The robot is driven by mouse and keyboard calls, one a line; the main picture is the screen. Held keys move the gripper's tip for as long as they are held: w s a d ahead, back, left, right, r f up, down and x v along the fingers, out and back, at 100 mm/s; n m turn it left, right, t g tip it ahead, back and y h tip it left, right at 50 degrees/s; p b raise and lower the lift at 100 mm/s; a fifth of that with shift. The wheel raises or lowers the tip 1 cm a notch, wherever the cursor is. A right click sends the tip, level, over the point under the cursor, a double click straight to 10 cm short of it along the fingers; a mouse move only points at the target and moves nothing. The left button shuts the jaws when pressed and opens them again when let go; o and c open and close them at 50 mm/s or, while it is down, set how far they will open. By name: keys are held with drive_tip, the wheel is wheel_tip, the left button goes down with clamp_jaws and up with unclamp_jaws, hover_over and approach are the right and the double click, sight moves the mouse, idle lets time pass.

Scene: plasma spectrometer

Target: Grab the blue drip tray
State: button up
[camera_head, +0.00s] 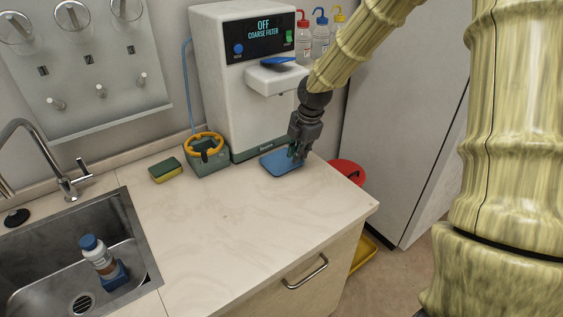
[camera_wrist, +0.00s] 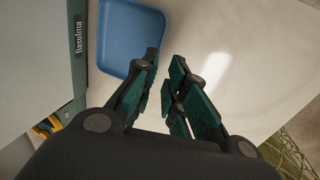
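The blue drip tray (camera_head: 279,166) is a shallow, rounded tray lying flat on the counter at the foot of the white machine. My gripper (camera_head: 297,152) points down at the tray's right side and hides part of it. In the wrist view the tray (camera_wrist: 131,32) is at the upper left. My gripper's fingers (camera_wrist: 165,64) are apart with a narrow gap. The left finger overlaps the tray's lower right edge, and the right finger is over bare counter. I see nothing held; I cannot tell whether a finger touches the tray.
The white machine (camera_head: 222,72) stands behind the tray, with a blue piece (camera_head: 279,61) on its ledge. A grey-green box with a yellow ring (camera_head: 207,158) and a sponge (camera_head: 165,170) are left. The sink (camera_head: 135,252) holds a bottle (camera_head: 97,257). The front counter (camera_head: 225,225) is clear.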

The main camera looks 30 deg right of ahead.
sight(294, 167)
drive_tip(key=shift+w+f, duration=0.55)
drive_tip(key=shift+f, duration=0.35)
drive_tip(key=shift+s, duration=0.35)
drive_tip(key=shift+w+d+f+p, duration=0.1)
drive_tip(key=shift+w+f+p, duration=0.2)
drive_tip(key=shift+f, duration=0.2)
drive_tip(key=shift+w+f+p, duration=0.15)
drive_tip(key=shift+w+f, duration=0.1)
drive_tip(key=shift+f, duration=0.25)
drive_tip(key=shift+x, duration=1.5)
drive_tip(key=shift+d, duration=0.1)
drive_tip(key=shift+c, duration=0.3)
clamp_jaws()
drive_tip(key=shift+r, duration=0.15)
